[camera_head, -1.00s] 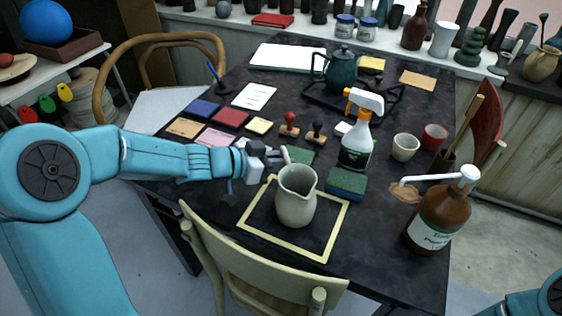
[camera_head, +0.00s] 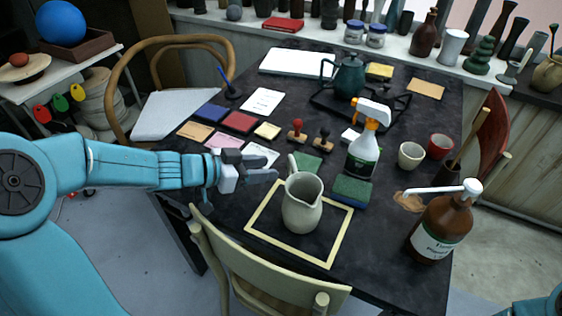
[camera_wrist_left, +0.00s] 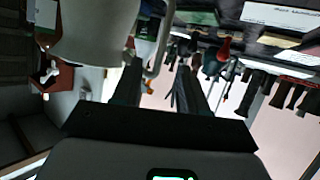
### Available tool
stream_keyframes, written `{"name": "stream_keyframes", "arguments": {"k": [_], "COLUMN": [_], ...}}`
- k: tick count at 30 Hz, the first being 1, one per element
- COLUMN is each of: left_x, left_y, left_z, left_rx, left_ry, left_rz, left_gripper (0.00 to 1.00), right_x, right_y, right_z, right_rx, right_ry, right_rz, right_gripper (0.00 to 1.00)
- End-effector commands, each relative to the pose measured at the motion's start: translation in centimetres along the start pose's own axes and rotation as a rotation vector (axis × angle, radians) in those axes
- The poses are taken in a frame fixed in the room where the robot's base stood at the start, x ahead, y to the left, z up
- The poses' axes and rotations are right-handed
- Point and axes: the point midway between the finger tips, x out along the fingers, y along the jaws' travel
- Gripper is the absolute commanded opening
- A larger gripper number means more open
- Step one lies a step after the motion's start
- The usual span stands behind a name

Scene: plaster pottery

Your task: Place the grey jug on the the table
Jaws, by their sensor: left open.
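The grey jug (camera_head: 302,204) stands upright on the dark table (camera_head: 385,262), inside a pale yellow square outline (camera_head: 334,250). Its handle is at the back left. My left gripper (camera_head: 276,168) is open and empty, just left of the jug and apart from it. In the left wrist view the picture is upside down; the jug (camera_wrist_left: 98,30) fills the upper left, beside the open fingers (camera_wrist_left: 158,88). My right gripper is out of view; only a bit of my right arm shows at the bottom right corner.
A spray bottle (camera_head: 364,150) and a green sponge (camera_head: 351,191) stand behind and right of the jug. A brown pump bottle (camera_head: 440,232) is at the right. A wooden chair (camera_head: 262,270) is at the table's front edge. Stamps and coloured cards lie behind the gripper.

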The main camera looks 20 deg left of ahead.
Motion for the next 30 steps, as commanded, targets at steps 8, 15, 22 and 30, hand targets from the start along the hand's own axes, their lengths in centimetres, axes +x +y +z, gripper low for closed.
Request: {"name": "stream_keyframes", "arguments": {"k": [8, 15, 22, 30], "left_x": [-4.2, -4.5, -4.5, -4.5], "left_y": [0.0, 0.1, 0.0, 0.0], "left_z": [-0.1, 0.1, 0.1, 0.1], "left_rx": [0.000, 0.000, 0.000, 0.000], "left_ry": [0.000, -0.001, -0.001, -0.001], "left_rz": [-0.002, 0.002, 0.001, 0.001], "left_gripper": [0.43, 0.43, 0.43, 0.43], "right_x": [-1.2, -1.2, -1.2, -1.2], "right_y": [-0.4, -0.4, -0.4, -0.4], "right_z": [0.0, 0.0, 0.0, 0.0], "right_rx": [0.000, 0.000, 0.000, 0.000], "right_ry": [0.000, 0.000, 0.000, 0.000], "right_rz": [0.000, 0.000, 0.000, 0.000], "right_gripper": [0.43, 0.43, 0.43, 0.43]}}
